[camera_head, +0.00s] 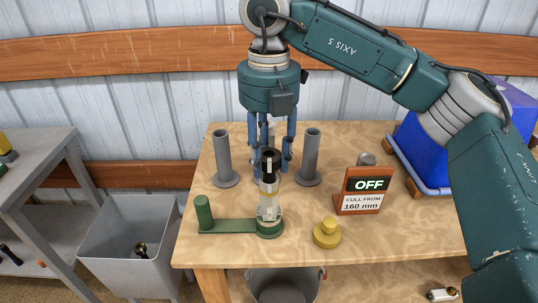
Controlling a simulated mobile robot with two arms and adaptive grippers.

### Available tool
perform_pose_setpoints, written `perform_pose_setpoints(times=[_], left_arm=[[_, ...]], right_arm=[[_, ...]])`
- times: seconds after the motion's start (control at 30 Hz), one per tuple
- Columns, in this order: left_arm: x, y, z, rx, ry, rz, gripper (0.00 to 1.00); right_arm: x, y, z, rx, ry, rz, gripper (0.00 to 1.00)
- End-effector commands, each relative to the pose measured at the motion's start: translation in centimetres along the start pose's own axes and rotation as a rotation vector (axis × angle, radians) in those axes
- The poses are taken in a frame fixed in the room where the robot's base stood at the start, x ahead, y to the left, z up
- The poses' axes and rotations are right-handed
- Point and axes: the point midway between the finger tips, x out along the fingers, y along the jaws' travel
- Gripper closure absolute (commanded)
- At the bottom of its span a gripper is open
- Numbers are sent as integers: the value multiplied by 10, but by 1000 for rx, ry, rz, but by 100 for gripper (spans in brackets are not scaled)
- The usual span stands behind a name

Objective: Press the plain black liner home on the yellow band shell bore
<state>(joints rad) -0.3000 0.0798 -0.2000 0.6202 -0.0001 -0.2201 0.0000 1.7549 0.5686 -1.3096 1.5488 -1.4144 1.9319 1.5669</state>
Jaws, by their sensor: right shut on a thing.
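My right gripper (271,160) hangs straight down over the wooden table, its blue fingers shut on a black liner (268,155). Below the liner, a pale shell (268,206) with a yellowish band stands upright on a green fixture (270,229). The fixture has a green arm running left to an upright green post. My left gripper is not in view.
Two grey posts (225,160) (309,160) flank the gripper. An orange sign (358,191) reads OFF, CULL FROM 160 mm. A yellow stepped piece (327,234) stands front right. A blue bin (422,150) is at the right; a grey bin (128,238) stands left of the table.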

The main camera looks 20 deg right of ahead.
Motion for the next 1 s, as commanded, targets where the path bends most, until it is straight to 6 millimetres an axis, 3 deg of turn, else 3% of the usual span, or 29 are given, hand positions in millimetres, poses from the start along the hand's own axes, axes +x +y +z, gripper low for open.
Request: perform_pose_setpoints(times=[0.97,1.0], left_arm=[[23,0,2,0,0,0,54],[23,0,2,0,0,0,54]], right_arm=[[31,0,0,0,1,0,100],[30,0,0,0,1,0,60]])
